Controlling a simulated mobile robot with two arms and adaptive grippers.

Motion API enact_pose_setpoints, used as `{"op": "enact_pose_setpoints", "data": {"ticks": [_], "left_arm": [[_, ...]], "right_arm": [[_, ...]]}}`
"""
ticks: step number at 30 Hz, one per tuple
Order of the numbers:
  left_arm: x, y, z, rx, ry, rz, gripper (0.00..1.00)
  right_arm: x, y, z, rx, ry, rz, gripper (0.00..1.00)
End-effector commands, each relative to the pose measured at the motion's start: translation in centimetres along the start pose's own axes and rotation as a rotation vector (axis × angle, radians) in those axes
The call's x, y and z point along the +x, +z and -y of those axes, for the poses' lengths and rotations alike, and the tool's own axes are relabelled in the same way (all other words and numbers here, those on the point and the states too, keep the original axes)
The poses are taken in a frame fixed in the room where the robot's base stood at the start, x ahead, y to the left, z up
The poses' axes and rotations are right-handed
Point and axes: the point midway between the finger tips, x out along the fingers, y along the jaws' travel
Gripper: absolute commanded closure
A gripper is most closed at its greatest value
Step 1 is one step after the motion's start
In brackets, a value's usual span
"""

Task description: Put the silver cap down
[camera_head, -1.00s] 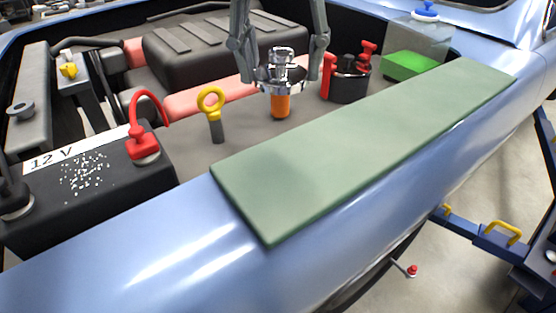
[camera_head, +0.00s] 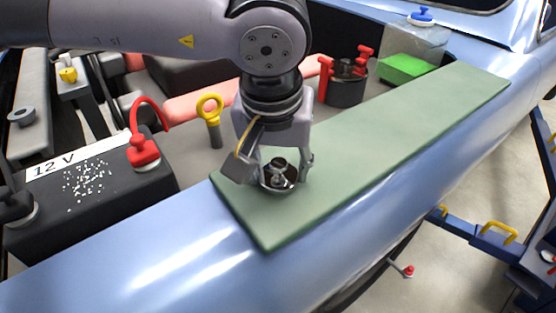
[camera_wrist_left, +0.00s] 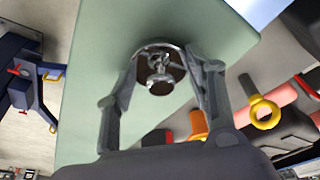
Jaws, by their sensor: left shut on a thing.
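The silver cap (camera_head: 279,180) is a round metal disc with a small knob and a dark middle. My left gripper (camera_head: 277,172) is shut on it, with a finger at each side of its rim. The cap is at the near left part of the green mat (camera_head: 400,130) that lies along the blue fender. In the left wrist view the cap (camera_wrist_left: 160,68) sits between the two fingertips with the mat (camera_wrist_left: 90,90) behind it. I cannot tell whether the cap touches the mat. My right gripper is not in view.
A yellow ring-handled dipstick (camera_head: 210,107) and the black battery (camera_head: 90,190) with a red clamp (camera_head: 144,150) are to the left. A black reservoir with red parts (camera_head: 346,85) stands behind the mat. The mat's right part is clear.

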Motion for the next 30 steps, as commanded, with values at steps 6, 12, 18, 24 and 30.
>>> {"op": "enact_pose_setpoints", "data": {"ticks": [6,12,18,24,30], "left_arm": [[0.2,0.1,0.0,0.0,0.0,0.0,0.74],[0.1,0.0,0.0,0.0,0.0,0.0,0.38],[0.1,0.0,0.0,0.0,0.0,0.0,0.3],[0.0,0.0,0.0,0.0,-0.001,0.0,0.3],[-1.4,-0.1,0.0,-0.002,0.002,-0.002,0.3]], "right_arm": [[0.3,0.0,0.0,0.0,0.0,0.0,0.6],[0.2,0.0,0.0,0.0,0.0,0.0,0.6],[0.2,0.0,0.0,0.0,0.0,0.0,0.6],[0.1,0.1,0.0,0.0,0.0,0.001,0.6],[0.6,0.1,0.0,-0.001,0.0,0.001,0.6]]}}
